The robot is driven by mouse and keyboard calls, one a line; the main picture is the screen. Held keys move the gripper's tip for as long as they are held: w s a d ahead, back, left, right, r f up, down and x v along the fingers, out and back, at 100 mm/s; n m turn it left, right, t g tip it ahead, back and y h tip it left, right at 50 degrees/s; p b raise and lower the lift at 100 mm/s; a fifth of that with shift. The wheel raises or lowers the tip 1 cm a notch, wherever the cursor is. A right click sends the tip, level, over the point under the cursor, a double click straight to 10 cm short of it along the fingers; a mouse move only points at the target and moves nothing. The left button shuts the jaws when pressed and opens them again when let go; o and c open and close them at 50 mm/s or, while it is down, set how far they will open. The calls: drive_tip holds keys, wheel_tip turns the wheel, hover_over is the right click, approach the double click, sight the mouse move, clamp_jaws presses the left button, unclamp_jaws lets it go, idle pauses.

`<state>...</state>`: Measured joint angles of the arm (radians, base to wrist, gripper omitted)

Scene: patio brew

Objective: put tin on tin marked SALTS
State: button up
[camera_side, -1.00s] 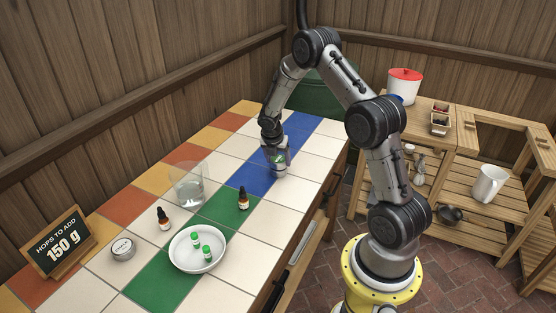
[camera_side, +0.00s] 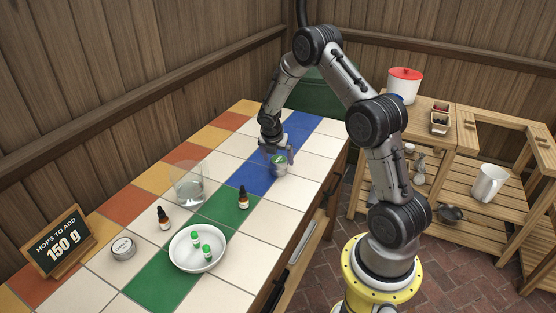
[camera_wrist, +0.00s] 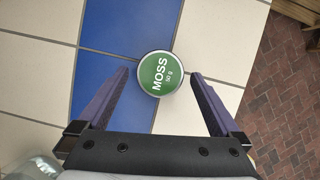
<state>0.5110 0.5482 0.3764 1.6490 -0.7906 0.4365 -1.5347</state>
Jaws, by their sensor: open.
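A round tin with a green lid marked MOSS 90 g (camera_wrist: 160,74) shows in the wrist view, between my fingertips. In the side view the same tin (camera_side: 279,166) is at the blue tiles; I cannot tell if another tin is under it. My gripper (camera_side: 277,151) is open just above it, and its spread fingers in the wrist view (camera_wrist: 160,80) have gaps on both sides of the tin. A silver tin with a pale lid (camera_side: 123,248) sits at the near left; its label is too small to read. I see no readable SALTS mark.
A glass beaker (camera_side: 189,184), two dropper bottles (camera_side: 164,218) (camera_side: 242,197) and a white dish (camera_side: 180,261) with green-capped vials stand on the tiled counter. A sign (camera_side: 61,243) reads HOPS TO ADD 150 g. White tiles right of the blue strip are clear.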

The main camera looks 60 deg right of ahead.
drive_tip(key=s+a+r+m+t, duration=0.1)
drive_tip(key=s+a+r+m, duration=0.15)
drive_tip(key=a+r, duration=0.55)
drive_tip(key=s+a+r+m, duration=0.25)
drive_tip(key=a+r, duration=0.25)
drive_tip(key=r, duration=0.7)
drive_tip(key=s+a+r+m+t+y, duration=0.2)
drive_tip(key=s+a+r+m, duration=0.1)
drive_tip(key=s+a+m, duration=0.4)
drive_tip(key=s+a+r+m+t+y, duration=0.1)
drive_tip(key=s+a+r+m+y, duration=0.1)
drive_tip(key=s+a+m, duration=0.5)
drive_tip(key=s+a, duration=0.3)
drive_tip(key=s, duration=0.1)
drive_tip(key=shift+s+r+m+t+y, duration=0.25)
drive_tip(key=shift+r+m+t+y, duration=0.05)
drive_tip(key=shift+r+m+t, duration=0.1)
